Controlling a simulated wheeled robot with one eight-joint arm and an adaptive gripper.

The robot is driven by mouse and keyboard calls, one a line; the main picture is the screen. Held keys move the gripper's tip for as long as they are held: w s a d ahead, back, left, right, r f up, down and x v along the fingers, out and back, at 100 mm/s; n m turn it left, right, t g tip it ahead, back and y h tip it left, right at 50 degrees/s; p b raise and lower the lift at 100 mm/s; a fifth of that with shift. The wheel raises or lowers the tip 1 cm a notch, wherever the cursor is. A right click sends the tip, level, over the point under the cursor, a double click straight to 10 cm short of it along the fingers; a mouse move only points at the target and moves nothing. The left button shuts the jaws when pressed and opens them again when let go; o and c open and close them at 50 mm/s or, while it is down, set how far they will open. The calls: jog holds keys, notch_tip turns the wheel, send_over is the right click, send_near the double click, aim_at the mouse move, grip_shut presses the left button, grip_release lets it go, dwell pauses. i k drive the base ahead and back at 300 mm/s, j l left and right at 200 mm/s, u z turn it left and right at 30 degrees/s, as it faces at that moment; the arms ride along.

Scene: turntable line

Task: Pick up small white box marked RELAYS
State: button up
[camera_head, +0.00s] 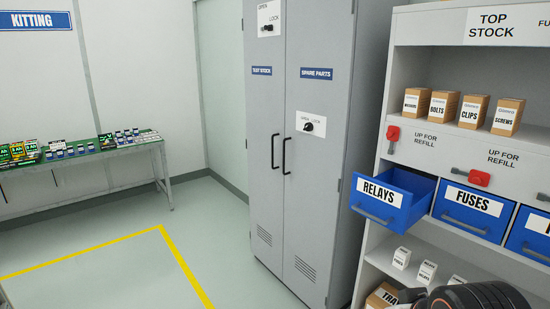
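Several small white boxes stand in a row on the lower shelf at the right, below the blue drawers. The left white box (401,258) and the middle white box (427,272) show whole, with tiny black print. The middle one's label seems to read RELAYS, but it is too small to be sure. A third white box (457,280) is partly hidden by a dark part of my arm at the bottom right. A blue drawer marked RELAYS (377,191) is pulled open, and the part of its inside that shows looks empty. My gripper's fingers do not show.
A blue FUSES drawer (472,203) is beside it, with another to the right. Brown boxes, including CLIPS (473,112), stand on the shelf above. A cardboard box (382,296) is below. Grey cabinet (300,190) stands left. Floor with yellow lines (185,262) is clear.

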aim_at(427, 270)
jog(key=z, duration=1)
